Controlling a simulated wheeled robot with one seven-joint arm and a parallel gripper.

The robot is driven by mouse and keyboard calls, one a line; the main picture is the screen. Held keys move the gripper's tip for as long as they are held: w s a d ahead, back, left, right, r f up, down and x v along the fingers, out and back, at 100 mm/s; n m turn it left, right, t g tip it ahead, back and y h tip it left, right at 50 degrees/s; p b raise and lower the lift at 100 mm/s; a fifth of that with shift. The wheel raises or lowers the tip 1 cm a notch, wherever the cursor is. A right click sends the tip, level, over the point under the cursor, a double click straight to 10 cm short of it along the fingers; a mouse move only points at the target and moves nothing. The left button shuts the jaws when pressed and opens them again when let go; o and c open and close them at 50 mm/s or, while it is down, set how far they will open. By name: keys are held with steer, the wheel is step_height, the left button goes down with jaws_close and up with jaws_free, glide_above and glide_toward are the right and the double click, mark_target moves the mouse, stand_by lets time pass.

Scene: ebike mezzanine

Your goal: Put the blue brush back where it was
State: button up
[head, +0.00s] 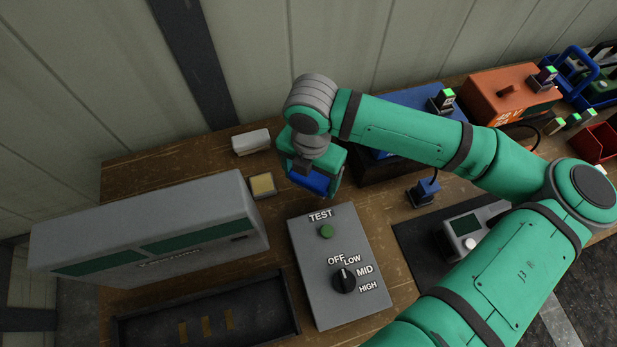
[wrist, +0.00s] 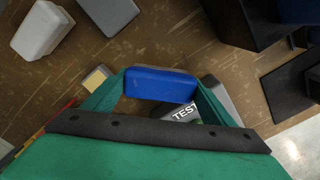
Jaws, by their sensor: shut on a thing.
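The blue brush (head: 308,182) shows as a blue block below my gripper (head: 312,176) in the head view. In the wrist view the blue brush (wrist: 160,84) lies between the two green fingers of my gripper (wrist: 160,88), which are shut on it. It is held above the wooden bench, behind the grey test box (head: 311,268) and right of a small yellow-topped block (head: 262,186). The brush's underside is hidden, and I cannot tell its height above the bench. No marked place for the brush is clear in these views.
A white block (head: 251,142) lies at the back left. A long grey unit (head: 150,219) and a black tray (head: 205,311) stand left. A blue box (head: 405,108), an orange case (head: 508,92) and a small blue device (head: 424,192) stand right. Bare wood shows left of my gripper.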

mark_target(310, 184)
steer(key=f, duration=0.1)
steer(key=w+f, duration=0.1)
steer(key=f, duration=0.1)
steer(key=shift+f, duration=0.15)
steer(key=shift+s+f, duration=0.1)
steer(key=shift+s, duration=0.2)
steer(key=o, duration=1)
steer(key=shift+f, duration=0.1)
step_height(310, 184, up, 12)
steer(key=shift+r, duration=0.15)
